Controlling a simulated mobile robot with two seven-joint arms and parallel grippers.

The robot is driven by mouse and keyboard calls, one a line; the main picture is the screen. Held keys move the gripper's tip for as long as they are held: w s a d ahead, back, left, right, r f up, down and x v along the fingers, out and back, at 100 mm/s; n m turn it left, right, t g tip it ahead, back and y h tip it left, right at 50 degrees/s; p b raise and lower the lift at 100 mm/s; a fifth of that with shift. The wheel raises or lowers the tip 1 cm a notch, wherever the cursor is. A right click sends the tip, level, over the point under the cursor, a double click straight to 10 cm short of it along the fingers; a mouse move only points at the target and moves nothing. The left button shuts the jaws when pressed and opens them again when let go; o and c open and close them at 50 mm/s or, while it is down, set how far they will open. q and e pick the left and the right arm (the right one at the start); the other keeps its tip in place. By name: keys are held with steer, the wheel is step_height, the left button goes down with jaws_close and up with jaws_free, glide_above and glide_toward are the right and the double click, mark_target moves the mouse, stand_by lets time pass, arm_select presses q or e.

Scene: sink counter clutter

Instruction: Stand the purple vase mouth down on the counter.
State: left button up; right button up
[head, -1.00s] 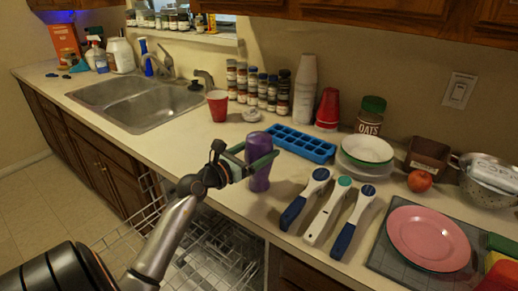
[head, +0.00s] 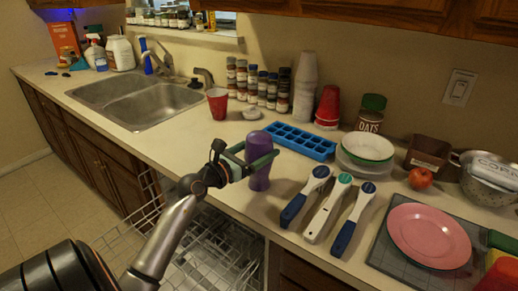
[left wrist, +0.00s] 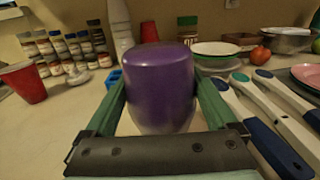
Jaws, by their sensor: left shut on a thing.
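The purple vase (head: 258,163) is at the front part of the counter (head: 190,150), held by my left gripper (head: 262,161). It stands about upright. A closed, rounded purple end faces up in the left wrist view (left wrist: 160,85), so its mouth seems to face down. The green fingers of my left gripper (left wrist: 160,105) are shut on the vase from both sides. The lower end of the vase is partly hidden by the gripper in the left wrist view. I cannot tell whether it touches the counter. My right gripper is not in view.
A blue ice tray (head: 304,142) lies behind the vase. Several long-handled utensils (head: 326,216) lie to its right. A red cup (head: 218,103) stands farther back by the sink (head: 137,100). An open dishwasher rack (head: 215,250) is below the counter edge. Bare counter lies left of the vase.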

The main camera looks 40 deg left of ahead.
arm_select(q)
steer(key=o, duration=1.5)
steer(key=shift+f, duration=0.15)
steer(key=shift+s+a+b, duration=0.1)
steer(key=shift+s+b, duration=1.15)
steer(key=shift+s, duration=5.05)
